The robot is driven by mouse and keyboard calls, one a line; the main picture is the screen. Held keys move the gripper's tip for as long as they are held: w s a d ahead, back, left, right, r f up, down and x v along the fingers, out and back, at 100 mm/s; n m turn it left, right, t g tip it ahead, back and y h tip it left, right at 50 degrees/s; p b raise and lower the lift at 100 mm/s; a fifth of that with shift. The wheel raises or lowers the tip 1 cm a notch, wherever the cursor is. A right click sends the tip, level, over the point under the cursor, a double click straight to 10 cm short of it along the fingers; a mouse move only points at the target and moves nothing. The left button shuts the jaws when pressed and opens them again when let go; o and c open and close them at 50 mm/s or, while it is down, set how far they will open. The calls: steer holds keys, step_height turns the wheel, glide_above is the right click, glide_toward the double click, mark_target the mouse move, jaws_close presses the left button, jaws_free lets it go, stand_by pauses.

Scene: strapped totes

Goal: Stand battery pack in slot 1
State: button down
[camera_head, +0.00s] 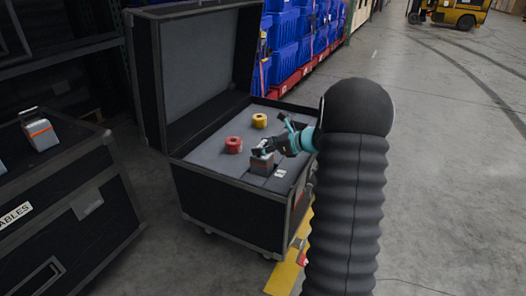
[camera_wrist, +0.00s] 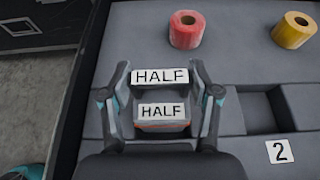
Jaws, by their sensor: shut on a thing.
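A grey battery pack (camera_head: 262,162) with an orange stripe is in my gripper (camera_head: 269,148) at the front of the open case's foam in the head view. In the wrist view the battery pack (camera_wrist: 162,124) shows two white HALF labels between the two fingers of my gripper (camera_wrist: 159,72). The pack looks upright. The foam right under it is hidden, and I cannot tell how deep it sits. An empty rectangular slot (camera_wrist: 256,110), with a card marked 2 (camera_wrist: 280,151) in front, lies to its right. No slot 1 label shows.
A red roll (camera_head: 234,145) and a yellow roll (camera_head: 259,120) stand on the foam behind the pack. The case's raised lid (camera_head: 200,65) stands behind. Another orange-striped pack (camera_head: 40,134) sits on a closed case at left. Open floor lies to the right.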

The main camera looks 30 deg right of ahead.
steer(key=shift+f, duration=0.7)
steer(key=shift+f, duration=0.15)
steer(key=shift+c, duration=1.2)
jaws_free()
